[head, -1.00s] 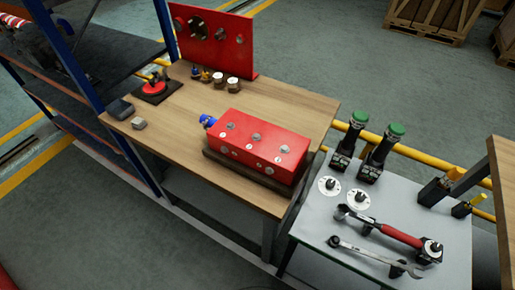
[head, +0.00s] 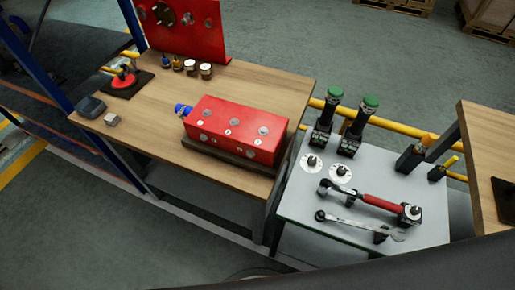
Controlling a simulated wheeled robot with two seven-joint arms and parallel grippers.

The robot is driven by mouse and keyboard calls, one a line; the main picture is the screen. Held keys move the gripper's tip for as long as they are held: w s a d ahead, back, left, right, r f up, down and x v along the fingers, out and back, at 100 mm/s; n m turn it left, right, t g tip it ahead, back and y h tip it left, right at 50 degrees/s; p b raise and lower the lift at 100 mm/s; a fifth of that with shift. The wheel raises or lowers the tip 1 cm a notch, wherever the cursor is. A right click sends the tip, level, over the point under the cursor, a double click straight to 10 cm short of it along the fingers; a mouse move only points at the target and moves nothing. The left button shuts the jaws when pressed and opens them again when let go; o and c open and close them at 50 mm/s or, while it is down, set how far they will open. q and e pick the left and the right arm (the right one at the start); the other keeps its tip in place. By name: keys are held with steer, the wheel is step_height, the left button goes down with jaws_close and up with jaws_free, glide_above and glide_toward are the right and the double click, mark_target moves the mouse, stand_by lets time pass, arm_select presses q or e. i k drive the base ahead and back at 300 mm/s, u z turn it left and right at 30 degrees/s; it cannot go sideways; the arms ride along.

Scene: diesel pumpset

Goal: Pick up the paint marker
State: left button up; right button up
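Two upright black holders stand at the right end of the grey table in the head view. One holds a thicker orange-topped stick (head: 430,139). The other holds a thinner yellow-topped stick (head: 450,162). Either could be the paint marker; the view is too small to tell which. Neither of my grippers is in view, and nothing touches the two sticks.
The grey table (head: 290,205) also bears a red-handled wrench (head: 380,203), a spanner (head: 355,224), two white discs and two green-topped bottles (head: 369,103). A red block (head: 235,125) sits on the wooden bench (head: 150,130). Another wooden table (head: 485,150) stands at right.

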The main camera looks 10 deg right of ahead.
mark_target(455, 159)
steer(key=z, duration=4)
steer(key=i, duration=2.65)
steer(key=u, duration=3.25)
